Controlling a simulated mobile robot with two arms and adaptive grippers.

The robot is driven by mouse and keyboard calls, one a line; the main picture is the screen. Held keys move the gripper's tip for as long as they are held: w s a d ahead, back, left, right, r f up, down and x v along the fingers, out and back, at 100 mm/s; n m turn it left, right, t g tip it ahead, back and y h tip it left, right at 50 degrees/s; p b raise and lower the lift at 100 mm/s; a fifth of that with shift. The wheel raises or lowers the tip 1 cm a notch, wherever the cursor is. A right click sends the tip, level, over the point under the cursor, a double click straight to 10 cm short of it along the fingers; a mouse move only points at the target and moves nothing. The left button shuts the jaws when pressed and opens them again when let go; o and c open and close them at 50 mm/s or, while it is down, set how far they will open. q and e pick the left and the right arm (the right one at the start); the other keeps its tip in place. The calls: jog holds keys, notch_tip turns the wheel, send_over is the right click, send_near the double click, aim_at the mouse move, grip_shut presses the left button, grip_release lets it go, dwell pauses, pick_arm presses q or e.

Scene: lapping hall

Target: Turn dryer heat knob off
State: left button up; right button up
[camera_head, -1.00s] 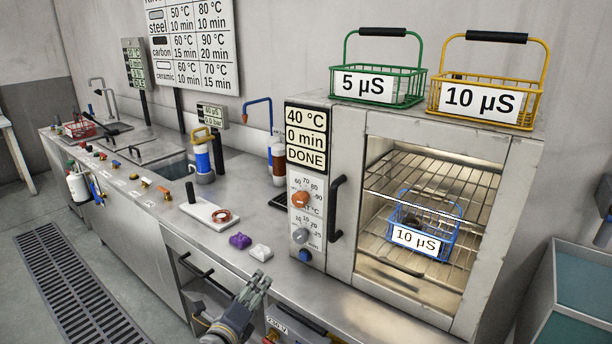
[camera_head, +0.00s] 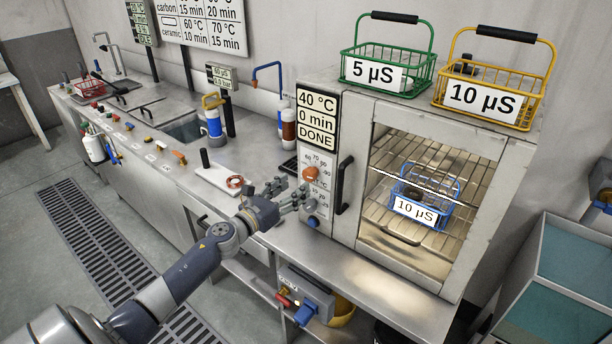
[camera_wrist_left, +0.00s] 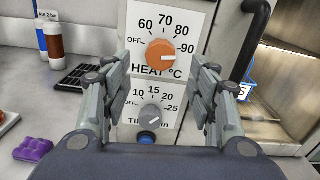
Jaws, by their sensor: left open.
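The dryer (camera_head: 446,122) stands on the counter, and its display (camera_head: 318,117) reads 40 °C, 0 min, DONE. The orange heat knob (camera_head: 311,173) is on its front panel. In the left wrist view the heat knob (camera_wrist_left: 160,52) has its white mark pointing right, near 90; OFF is on its left. The grey time knob (camera_wrist_left: 151,114) and a blue button (camera_wrist_left: 146,137) are below it. My left gripper (camera_head: 297,194) is open and empty in front of the panel. In the wrist view its fingers (camera_wrist_left: 160,85) frame the time knob, just below the heat knob. My right gripper is not in view.
The dark door handle (camera_head: 342,185) is close to the right of the panel. A blue basket (camera_head: 421,208) is inside the dryer. Green (camera_head: 372,72) and yellow (camera_head: 485,98) baskets stand on top. A purple piece (camera_wrist_left: 33,148) lies on the counter at left.

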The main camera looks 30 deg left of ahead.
aim_at(307, 177)
pick_arm(q)
jog(key=shift+w+d+p, duration=0.15)
jog(key=shift+w+p, duration=0.1)
jog(key=shift+w, duration=1.35)
jog(key=shift+w+d+p, duration=0.15)
jog(key=shift+w+p, duration=0.05)
jog(key=shift+w, duration=1.35)
jog(key=c, duration=1.1)
